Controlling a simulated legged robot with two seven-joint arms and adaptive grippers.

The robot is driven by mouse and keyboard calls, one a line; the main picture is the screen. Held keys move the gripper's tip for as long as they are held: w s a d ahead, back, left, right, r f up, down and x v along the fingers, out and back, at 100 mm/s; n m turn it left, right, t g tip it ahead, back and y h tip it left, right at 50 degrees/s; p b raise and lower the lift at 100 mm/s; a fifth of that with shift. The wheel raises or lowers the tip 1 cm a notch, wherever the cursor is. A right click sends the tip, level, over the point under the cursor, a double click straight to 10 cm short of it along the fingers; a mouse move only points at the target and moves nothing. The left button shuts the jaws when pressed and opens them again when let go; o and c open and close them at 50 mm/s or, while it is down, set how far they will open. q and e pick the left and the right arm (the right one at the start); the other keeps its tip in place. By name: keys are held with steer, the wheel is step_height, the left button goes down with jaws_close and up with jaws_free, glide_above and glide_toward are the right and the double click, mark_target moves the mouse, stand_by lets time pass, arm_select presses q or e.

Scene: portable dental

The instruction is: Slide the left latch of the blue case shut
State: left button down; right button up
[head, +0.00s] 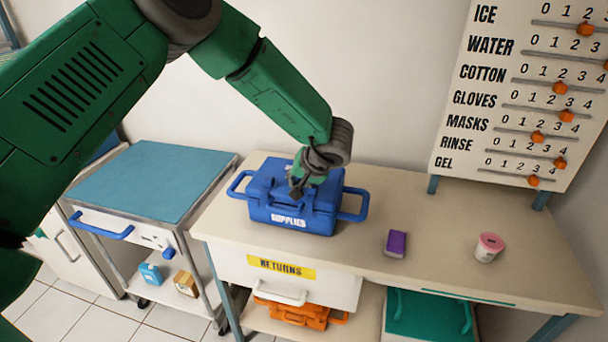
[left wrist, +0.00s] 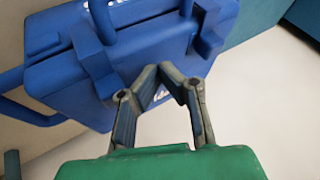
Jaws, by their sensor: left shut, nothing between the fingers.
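The blue case (head: 268,212), labelled SUPPLIES, stands on the beige table with its lid down and a loop handle at each end. In the left wrist view the case (left wrist: 70,95) fills the upper left, with two raised blue latch parts on its front edge, one (left wrist: 102,25) at the left and one (left wrist: 208,28) at the right. I cannot tell if either is shut. My left gripper (head: 296,192) is at the front of the case, over its top edge. In the left wrist view its fingers (left wrist: 158,72) meet at the tips, empty, close to the case front. My right gripper is not in view.
On the table (head: 440,230) are a purple box (head: 396,243) and a pink-lidded jar (head: 489,247), right of the case. A RETURNS drawer (head: 325,285) and an orange case (head: 300,312) are below. A blue-topped cart (head: 150,180) stands left. A slider board (head: 520,100) stands behind.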

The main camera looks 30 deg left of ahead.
mark_target(267, 178)
arm_select(q)
steer(key=shift+s+a+f, duration=0.15)
steer(key=shift+s+a, duration=0.05)
steer(key=shift+a, duration=0.9)
steer(key=shift+s+a+f, duration=0.15)
steer(key=shift+a, duration=0.95)
steer(key=shift+s+a+r+p, duration=0.2)
steer(key=shift+a+p, duration=0.25)
steer(key=shift+p, duration=0.3)
steer(key=shift+s+a+p, duration=0.15)
steer(key=shift+a+p, duration=0.7)
steer(key=shift+a, duration=0.3)
steer(key=shift+f, duration=0.15)
steer(key=shift+s, duration=0.1)
